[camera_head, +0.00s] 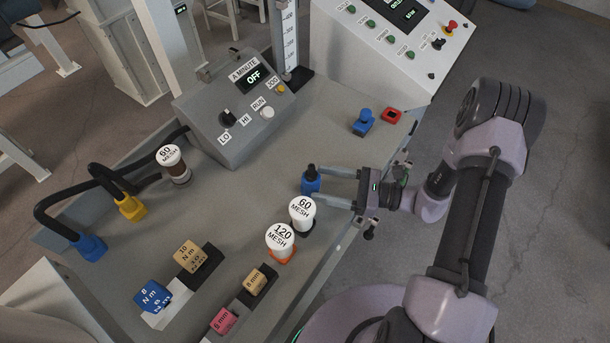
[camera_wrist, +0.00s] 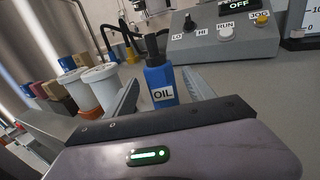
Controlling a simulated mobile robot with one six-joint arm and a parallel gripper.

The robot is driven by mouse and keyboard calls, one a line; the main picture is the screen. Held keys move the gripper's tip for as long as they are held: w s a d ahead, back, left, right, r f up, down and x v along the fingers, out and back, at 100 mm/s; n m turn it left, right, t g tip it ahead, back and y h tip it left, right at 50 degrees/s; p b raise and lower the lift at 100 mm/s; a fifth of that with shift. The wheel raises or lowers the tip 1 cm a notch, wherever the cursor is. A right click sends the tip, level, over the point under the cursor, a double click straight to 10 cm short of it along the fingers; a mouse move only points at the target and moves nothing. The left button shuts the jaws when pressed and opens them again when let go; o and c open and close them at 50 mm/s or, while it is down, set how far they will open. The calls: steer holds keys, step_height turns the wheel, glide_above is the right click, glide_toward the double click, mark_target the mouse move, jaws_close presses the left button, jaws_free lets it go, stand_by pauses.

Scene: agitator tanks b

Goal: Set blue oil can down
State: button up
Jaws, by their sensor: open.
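The blue oil can (camera_head: 311,182) stands upright on the grey bench top, with a dark cap and spout. In the wrist view the oil can (camera_wrist: 160,82) shows its white "OIL" label, between the two fingers. My gripper (camera_head: 325,187) reaches in from the right at the bench's near edge. Its jaws are open, one finger on each side of the can, with a gap visible. The can's base is partly hidden in the wrist view by my gripper body.
White-topped 60 mesh (camera_head: 302,211) and 120 mesh (camera_head: 281,240) jars stand close to my gripper's near finger. A control box (camera_head: 235,110) sits behind. A blue item (camera_head: 364,121) and a red item (camera_head: 391,115) lie at the right. The bench middle is clear.

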steer(key=v, duration=0.5)
steer(key=shift+p, duration=0.4)
steer(key=shift+d+r, duration=0.1)
steer(key=shift+r, duration=0.1)
steer(key=s+r+n+h, duration=0.5)
steer(key=r, duration=0.3)
steer(key=s+a+r+n+h, duration=0.1)
steer(key=s+r+n+h, duration=0.3)
steer(key=r, duration=0.4)
steer(key=s+a+r+n+t+h, duration=0.1)
steer(key=s+r+n+h, duration=0.4)
steer(key=r+n+h, duration=0.1)
step_height(320, 180, up, 2)
steer(key=shift+s+r+n, duration=0.25)
steer(key=shift+s+n, duration=0.1)
steer(key=shift+n, duration=0.45)
steer(key=shift+a, duration=0.2)
